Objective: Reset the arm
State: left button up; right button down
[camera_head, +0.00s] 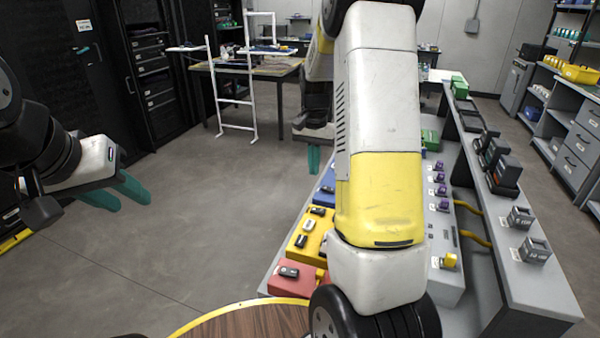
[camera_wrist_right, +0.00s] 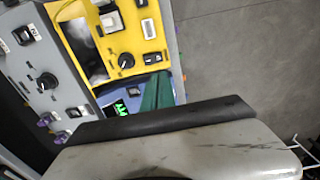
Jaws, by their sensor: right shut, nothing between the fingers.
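My left gripper (camera_head: 133,204) is at the left of the head view, its two teal fingers apart with nothing between them, over open floor. My right arm (camera_head: 378,150) fills the middle of the head view, its white and yellow links in front of the bench. My right gripper (camera_head: 314,172) shows left of that arm, with teal fingers pointing down. The fingers are shut and empty. In the right wrist view the teal fingers (camera_wrist_right: 157,92) are together in front of a blue panel with a green display (camera_wrist_right: 120,108). The arm hides part of the bench.
The bench holds a red module (camera_head: 300,280), a yellow module (camera_head: 307,240) and a grey panel with purple connectors (camera_head: 440,190). A raised shelf (camera_head: 535,290) carries dark boxes. A round wooden top (camera_head: 245,325) is at the bottom. A white frame (camera_head: 235,102) stands behind. The floor at left is clear.

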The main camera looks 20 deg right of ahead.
jog(key=shift+r, duration=0.6)
jog(key=s+a+r+n+t+y, duration=0.1)
jog(key=s+a+r+n+t, duration=0.15)
jog(key=s+r, duration=0.35)
jog(key=s+a+r+n+t, duration=0.1)
jog(key=s+a+r, duration=0.3)
jog(key=s+r, duration=0.15)
jog(key=s+a+r+n+t, duration=0.1)
jog(key=s+a+n, duration=0.1)
jog(key=s, duration=0.4)
jog(key=s+a+r+n+t+y, duration=0.1)
jog(key=s+a+r+n, duration=0.1)
jog(key=s, duration=0.5)
jog(key=shift+a+t, duration=0.35)
jog(key=shift+a, duration=0.2)
